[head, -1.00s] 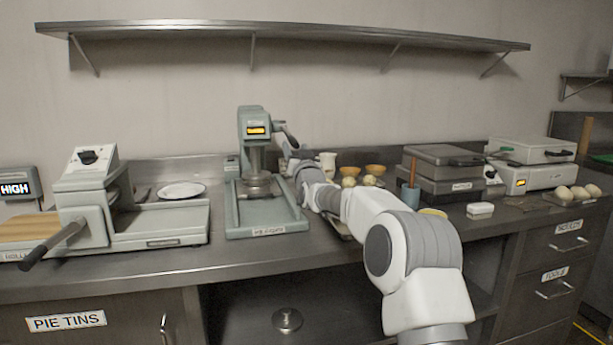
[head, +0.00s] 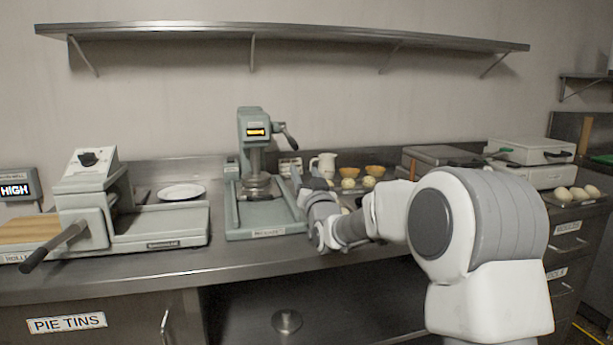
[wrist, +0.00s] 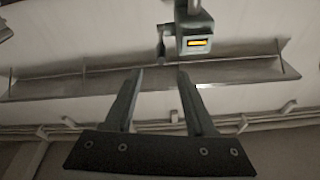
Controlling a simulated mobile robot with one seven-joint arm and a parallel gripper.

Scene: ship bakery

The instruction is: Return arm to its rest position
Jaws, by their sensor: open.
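My arm reaches from the lower right of the head view over the counter (head: 300,262). Its wrist end is just right of the pie press (head: 254,130), a grey-green machine with a lit orange display and a lever at its right. In the wrist view my gripper (wrist: 160,78) has its two fingers apart with nothing between them. The press's display head shows beyond the fingertips in that view (wrist: 195,42), which appears upside down or strongly tilted. In the head view the fingers are hard to make out beside the press tray.
A sheeter (head: 90,200) and a white plate (head: 181,191) are at the left. A white jug (head: 323,165), orange bowls (head: 375,171) and dough balls are behind my arm. A closed grill (head: 440,155) and a tray of rolls stand at the right. A shelf (head: 280,33) runs above.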

